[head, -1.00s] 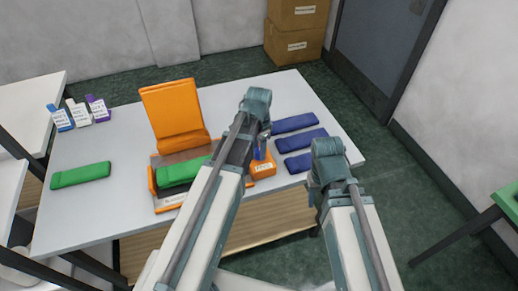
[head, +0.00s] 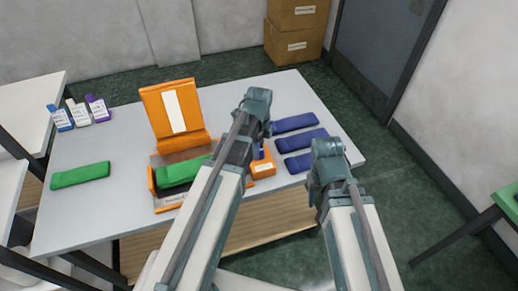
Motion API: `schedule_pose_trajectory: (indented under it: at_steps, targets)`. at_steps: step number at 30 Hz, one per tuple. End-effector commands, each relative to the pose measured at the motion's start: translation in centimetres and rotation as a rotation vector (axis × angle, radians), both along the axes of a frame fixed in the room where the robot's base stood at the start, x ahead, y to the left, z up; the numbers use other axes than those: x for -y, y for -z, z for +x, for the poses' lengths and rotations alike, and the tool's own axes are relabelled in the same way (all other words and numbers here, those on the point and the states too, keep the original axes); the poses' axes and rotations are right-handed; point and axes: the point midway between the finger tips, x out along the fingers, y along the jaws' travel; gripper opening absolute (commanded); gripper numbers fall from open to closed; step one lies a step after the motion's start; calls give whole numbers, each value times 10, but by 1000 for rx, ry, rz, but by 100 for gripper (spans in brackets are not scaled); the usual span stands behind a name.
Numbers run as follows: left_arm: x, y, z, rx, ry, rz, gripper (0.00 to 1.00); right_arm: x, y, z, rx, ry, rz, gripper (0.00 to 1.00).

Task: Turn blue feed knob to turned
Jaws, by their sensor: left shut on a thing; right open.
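The blue feed knob (head: 262,154) sits on a small orange box (head: 263,169) with a white label, near the table's right part. It is mostly hidden behind my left arm. My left gripper (head: 258,145) points down over the box and is shut on the knob; its fingertips are largely hidden by the wrist. My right gripper (head: 313,196) is open and empty, hanging at the table's front right edge, apart from the knob.
An orange machine (head: 157,104) with an upright panel bearing a white strip stands left of the box, a green piece (head: 180,172) in its bed. Another green piece (head: 80,175) lies left. Several blue pieces (head: 295,123) lie right. Three small labelled boxes (head: 77,113) stand back left.

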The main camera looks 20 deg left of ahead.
Motion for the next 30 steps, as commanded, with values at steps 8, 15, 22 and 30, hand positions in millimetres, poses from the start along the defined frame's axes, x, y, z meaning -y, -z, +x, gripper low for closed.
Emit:
schedule_pose_trajectory:
  at_steps: [8, 15, 22, 30]
  targets:
    - [0, 0, 0, 0, 96, 0, 0, 0, 0, 0, 0, 0, 0, 50]
    - [0, 0, 0, 0, 123, 0, 0, 0, 0, 0, 0, 0, 0, 50]
    - [0, 0, 0, 0, 125, 0, 0, 0, 0, 0, 0, 0, 0, 50]
    - [0, 0, 0, 0, 124, 0, 74, 0, 0, 0, 0, 0, 0, 50]
